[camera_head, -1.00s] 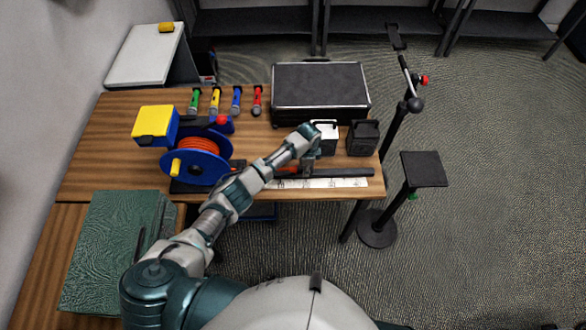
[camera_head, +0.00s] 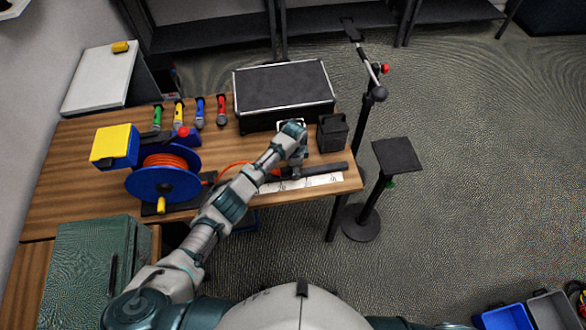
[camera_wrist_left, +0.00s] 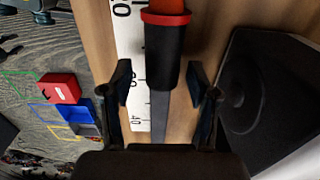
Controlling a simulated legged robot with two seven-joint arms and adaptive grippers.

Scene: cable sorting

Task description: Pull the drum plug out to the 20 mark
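The cable drum (camera_head: 163,186) is a blue reel with orange cable at the table's left. Orange cable (camera_head: 233,168) runs from it toward my left gripper (camera_head: 297,172), which is low over the rail at the table's front edge. In the left wrist view the black plug (camera_wrist_left: 165,58) with a red collar lies between the two fingers of the left gripper (camera_wrist_left: 158,78). The fingers are spread, one on each side of the plug's end. The white scale strip (camera_head: 322,181) lies alongside; its numbers are only partly readable (camera_wrist_left: 133,60). My right gripper is not in view.
A black case (camera_head: 284,88) and a dark box (camera_head: 332,132) stand behind the rail (camera_head: 325,169). Several coloured handles (camera_head: 199,112) stand at the back. A black stand (camera_head: 366,200) is right of the table. The table edge is close to the strip.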

